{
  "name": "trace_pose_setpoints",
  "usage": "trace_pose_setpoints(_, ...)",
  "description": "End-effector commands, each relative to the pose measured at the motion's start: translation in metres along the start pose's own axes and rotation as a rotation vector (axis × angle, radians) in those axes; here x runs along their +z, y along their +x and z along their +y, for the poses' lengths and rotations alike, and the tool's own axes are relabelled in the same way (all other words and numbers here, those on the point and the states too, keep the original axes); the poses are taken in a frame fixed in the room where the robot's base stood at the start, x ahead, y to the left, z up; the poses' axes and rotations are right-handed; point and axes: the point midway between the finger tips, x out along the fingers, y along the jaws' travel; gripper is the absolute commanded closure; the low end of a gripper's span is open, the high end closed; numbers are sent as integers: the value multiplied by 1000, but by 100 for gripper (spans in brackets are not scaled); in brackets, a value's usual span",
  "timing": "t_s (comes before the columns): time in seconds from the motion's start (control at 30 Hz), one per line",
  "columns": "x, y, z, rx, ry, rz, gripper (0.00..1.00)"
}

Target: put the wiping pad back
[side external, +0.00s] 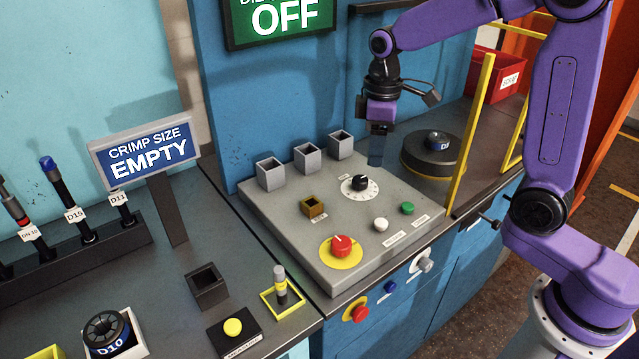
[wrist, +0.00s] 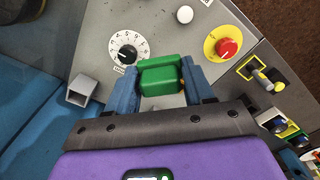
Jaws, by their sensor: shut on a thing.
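The wiping pad is the green block (wrist: 160,76) held between my fingers in the wrist view. My gripper (wrist: 158,82) is shut on it, with one blue-grey finger on each side. In the side external view my gripper (side external: 377,150) points down above the back right part of the grey control panel (side external: 345,273). The pad cannot be made out in that view. Three grey square holders stand along the panel's back edge; the right one (side external: 341,146) is nearest my gripper. I cannot tell which place belongs to the pad.
The panel carries a black dial (side external: 360,182), a red knob (side external: 341,245), a brass square socket (side external: 314,207) and small buttons. A black disc (side external: 437,143) sits right of my gripper, beside a yellow post (side external: 470,140). A black open box (side external: 207,286) stands on the left bench.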

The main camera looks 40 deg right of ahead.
Motion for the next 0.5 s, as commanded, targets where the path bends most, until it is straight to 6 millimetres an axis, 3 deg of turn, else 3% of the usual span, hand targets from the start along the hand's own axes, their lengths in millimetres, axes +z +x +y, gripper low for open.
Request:
trace_pose_setpoints(0.17, -15, 7, 1, -1, -27, -2, 81)
trace_pose_setpoints(0.5, -60, 32, 33, -1, -26, -1, 81)
